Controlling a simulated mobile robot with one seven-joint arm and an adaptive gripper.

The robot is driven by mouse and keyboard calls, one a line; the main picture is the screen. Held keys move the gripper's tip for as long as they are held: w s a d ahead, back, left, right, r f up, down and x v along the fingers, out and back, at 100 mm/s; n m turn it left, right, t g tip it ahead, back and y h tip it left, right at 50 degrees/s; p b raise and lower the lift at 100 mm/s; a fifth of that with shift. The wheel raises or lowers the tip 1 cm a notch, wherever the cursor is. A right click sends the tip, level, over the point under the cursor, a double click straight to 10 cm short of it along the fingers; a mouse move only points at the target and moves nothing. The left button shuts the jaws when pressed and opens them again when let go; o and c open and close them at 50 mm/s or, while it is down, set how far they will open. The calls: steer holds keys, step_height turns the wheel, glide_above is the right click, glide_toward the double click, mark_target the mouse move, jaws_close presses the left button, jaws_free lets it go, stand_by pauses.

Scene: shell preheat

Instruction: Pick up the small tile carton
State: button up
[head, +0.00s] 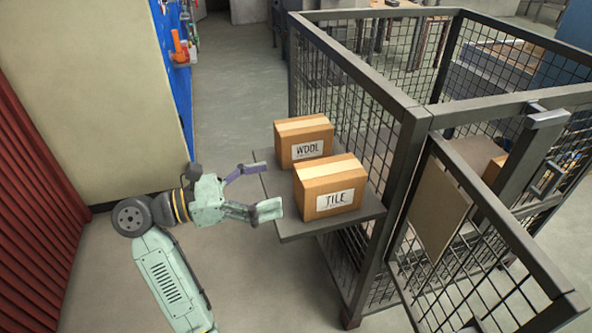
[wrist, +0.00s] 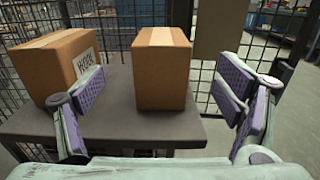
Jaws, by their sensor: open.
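The small tile carton (head: 328,187) is a brown box with a "TILE" label, standing upright on a grey shelf (head: 300,229) fixed to the mesh cage. In the wrist view the carton (wrist: 162,70) stands near the middle, between and beyond the fingers, its label out of sight. My gripper (head: 262,190) is open and empty, left of the carton and apart from it. Its purple-padded fingers (wrist: 165,118) are spread wide in the wrist view.
A second carton labelled "WOOL" (head: 304,141) stands behind the tile carton; it is on the left in the wrist view (wrist: 62,65). The mesh cage (head: 350,110) rises right behind both. A mesh door (head: 470,220) stands at the right. Open floor (head: 240,100) lies left of the shelf.

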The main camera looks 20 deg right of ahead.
mark_target(319, 171)
steer(key=d+p, duration=0.3)
steer(key=d, duration=0.7)
steer(key=shift+w+d+r, duration=0.1)
steer(key=shift+d, duration=0.35)
steer(key=shift+c, duration=0.2)
steer(key=c, duration=1.4)
